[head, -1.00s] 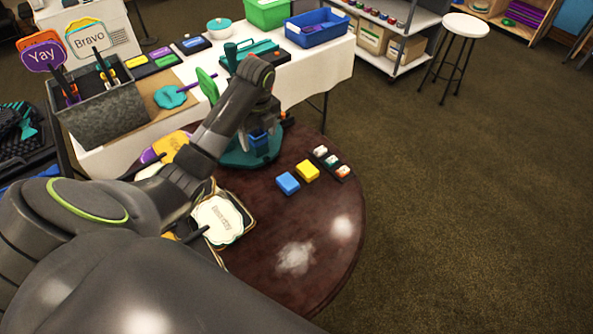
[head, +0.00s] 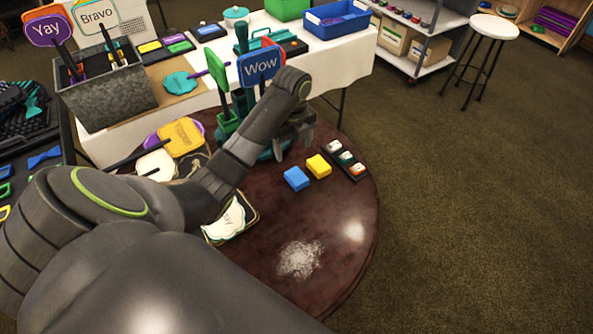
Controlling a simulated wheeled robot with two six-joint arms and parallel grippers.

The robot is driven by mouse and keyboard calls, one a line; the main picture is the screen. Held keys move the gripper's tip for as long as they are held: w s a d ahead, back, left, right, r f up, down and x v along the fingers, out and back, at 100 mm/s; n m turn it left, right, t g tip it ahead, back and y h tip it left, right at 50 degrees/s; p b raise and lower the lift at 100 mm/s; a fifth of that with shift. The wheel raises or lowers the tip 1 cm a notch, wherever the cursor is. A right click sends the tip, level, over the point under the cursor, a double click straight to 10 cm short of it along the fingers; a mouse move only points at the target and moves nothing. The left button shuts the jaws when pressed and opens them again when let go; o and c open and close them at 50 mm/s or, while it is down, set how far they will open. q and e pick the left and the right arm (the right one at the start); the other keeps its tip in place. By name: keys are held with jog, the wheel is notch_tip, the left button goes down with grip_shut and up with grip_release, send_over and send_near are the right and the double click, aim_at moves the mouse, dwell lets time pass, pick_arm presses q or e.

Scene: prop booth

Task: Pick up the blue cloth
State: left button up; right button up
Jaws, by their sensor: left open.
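The blue cloth (head: 296,178) shows as a small, thick blue block shape lying flat on the round dark wooden table. A similar yellow piece (head: 319,166) lies just beyond it to the right, very close. My left gripper (head: 294,143) is open and empty, a little beyond the blue cloth in the picture and apart from it. It is partly hidden behind my left wrist. My right gripper is not in view.
A dark tray with small jars (head: 345,160) sits right of the yellow piece. A teal stand holding signs, including a blue "Wow" sign (head: 260,66), is behind my arm. Sign props (head: 181,137) lie at the left. White powder (head: 299,260) marks the otherwise clear front tabletop.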

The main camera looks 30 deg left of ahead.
pick_arm(q)
jog(key=b, duration=0.4)
send_over(293, 171)
jog(key=f, duration=0.4)
jog(key=shift+s+d+f, duration=0.15)
jog(key=shift+d+f, duration=0.05)
jog(key=shift+f, duration=0.05)
jog(key=shift+f+b, duration=0.75)
jog(key=shift+f, duration=0.1)
notch_tip(293, 171, down, 3)
jog(key=shift+a+f+b, duration=0.1)
jog(key=shift+a+b, duration=0.05)
jog(key=shift+b, duration=0.6)
jog(key=shift+f, duration=0.5)
jog(key=c, duration=1.1)
jog(key=shift+o, duration=0.2)
jog(key=shift+r, duration=0.1)
